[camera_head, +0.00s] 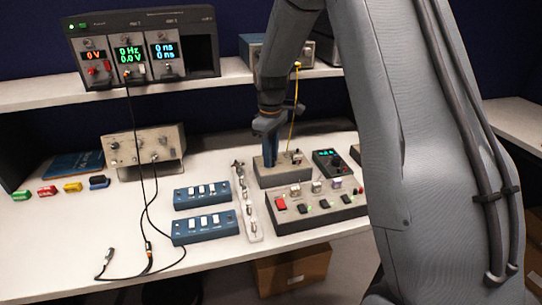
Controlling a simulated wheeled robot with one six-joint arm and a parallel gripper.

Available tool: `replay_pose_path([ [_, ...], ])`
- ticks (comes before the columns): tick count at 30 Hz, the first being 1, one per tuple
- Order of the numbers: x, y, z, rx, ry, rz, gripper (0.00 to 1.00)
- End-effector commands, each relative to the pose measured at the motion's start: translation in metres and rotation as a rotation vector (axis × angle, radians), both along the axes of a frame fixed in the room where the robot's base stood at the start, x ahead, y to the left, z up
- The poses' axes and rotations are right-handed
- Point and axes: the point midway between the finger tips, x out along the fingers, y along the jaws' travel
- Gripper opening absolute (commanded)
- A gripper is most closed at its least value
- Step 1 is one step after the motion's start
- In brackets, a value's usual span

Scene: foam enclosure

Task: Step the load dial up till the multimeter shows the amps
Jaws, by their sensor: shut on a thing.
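My gripper (269,145) points down over the left part of a grey box (287,174) on the bench. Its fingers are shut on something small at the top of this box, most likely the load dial. The fingers hide the dial, so its setting cannot be seen. A small black unit (331,163) with a green display stands just right of the box and may be the multimeter. Its digits are too small to read.
A panel (298,208) with a red switch stands in front of the box. Blue switch boxes (203,194) and a clear strip (246,203) lie to the left. A rack (142,45) with lit displays stands on the shelf. Black cables hang to the bench. My arm blocks the right side.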

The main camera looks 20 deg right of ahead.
Motion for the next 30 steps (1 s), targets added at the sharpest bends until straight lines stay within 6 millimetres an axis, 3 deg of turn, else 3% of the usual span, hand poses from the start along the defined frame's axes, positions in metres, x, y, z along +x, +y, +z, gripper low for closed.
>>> replay_pose_path([
  [1,0.001,0.0,0.001,0.0,-0.003,0.0,0.0],
  [2,0.001,0.0,0.001,0.0,-0.003,0.0,0.24],
  [5,0.001,0.0,0.001,0.0,-0.003,0.001,0.41],
  [17,0.001,0.0,0.007,0.0,-0.003,0.001,0.41],
  [30,0.001,0.0,0.07,0.0,-0.004,0.001,0.41],
])
